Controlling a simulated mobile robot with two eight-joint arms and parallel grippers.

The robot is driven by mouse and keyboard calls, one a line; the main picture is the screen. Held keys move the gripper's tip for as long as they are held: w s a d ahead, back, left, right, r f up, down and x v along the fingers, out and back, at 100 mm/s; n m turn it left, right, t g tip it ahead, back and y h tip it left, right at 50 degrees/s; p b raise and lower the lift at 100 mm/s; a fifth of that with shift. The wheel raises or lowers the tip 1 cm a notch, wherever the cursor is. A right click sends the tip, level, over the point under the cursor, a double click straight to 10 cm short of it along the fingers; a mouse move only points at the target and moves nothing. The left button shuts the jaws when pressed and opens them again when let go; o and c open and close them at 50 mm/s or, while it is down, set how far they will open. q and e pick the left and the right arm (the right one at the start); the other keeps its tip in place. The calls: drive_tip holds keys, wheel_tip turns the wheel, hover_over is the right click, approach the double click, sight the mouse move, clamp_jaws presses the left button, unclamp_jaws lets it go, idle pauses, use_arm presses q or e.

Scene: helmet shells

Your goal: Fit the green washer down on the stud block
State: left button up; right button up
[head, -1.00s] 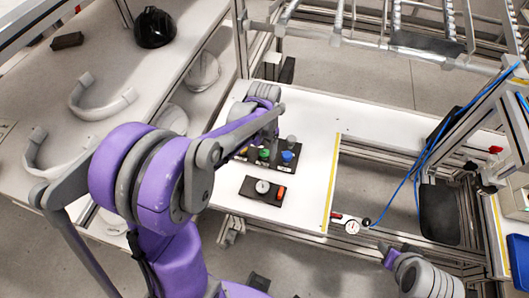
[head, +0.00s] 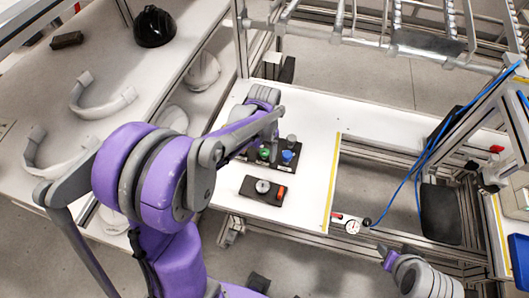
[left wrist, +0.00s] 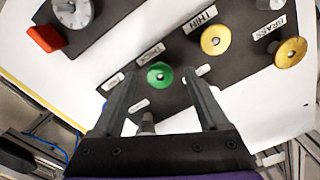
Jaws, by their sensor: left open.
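The green washer (head: 264,154) sits on a long black board (head: 252,158) on the white table. In the left wrist view the washer (left wrist: 160,76) lies flat with a small centre hole or stud end. My left gripper (left wrist: 163,92) is open above the board; its two fingers straddle the washer in that view, and I see no contact. In the head view my left gripper (head: 270,134) hangs over the board, partly hidden by my arm. A smaller black block (head: 252,191), likely the stud block, carries a grey round piece (head: 262,187) and an orange piece (head: 282,193).
Beside the green washer stands a blue piece (head: 288,156) and a grey one (head: 291,141). The left wrist view shows two yellow discs (left wrist: 215,39) on labelled spots. White table surface (head: 312,195) is free right of the smaller block. Helmet shells lie on the left table.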

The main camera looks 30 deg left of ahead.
use_arm(q)
drive_tip(key=shift+c, duration=0.2)
clamp_jaws()
drive_tip(key=shift+r, duration=0.1)
